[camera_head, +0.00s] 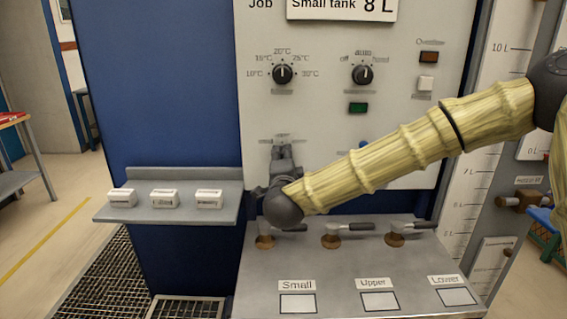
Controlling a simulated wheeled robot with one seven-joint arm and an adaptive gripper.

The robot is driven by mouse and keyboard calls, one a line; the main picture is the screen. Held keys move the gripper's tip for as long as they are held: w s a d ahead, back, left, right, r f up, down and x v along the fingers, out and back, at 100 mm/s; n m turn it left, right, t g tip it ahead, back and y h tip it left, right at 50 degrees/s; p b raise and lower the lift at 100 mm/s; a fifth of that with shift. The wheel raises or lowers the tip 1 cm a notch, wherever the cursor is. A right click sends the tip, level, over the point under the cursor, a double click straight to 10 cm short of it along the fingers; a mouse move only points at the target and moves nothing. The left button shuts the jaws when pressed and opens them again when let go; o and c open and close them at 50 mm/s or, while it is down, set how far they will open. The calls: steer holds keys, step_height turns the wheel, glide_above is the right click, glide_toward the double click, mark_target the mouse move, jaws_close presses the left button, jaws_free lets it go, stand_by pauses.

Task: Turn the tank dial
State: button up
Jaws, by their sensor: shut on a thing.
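My gripper (283,158) reaches up to the lower left of the pale control panel (325,120), under a small label too blurred to read. It is shut on a knob there, which I take to be the tank dial. The knob is hidden behind the fingers, so its pointer and setting cannot be seen. A sign (342,8) at the top reads "Job Small tank 8 L". Above my gripper is a black temperature dial (282,74), pointing about straight up. Another black dial (362,74) is to its right.
Below my wrist is a grey bench (330,262) with several lever valves and plates labelled Small, Upper and Lower. A grey shelf (180,212) at left holds three white labelled blocks. A green lamp (358,108) and a white button (425,84) are on the panel.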

steer(key=shift+f, duration=0.1)
steer(key=o, duration=1)
steer(key=shift+s, duration=0.15)
steer(key=s, duration=1.1)
steer(key=shift+s, duration=0.4)
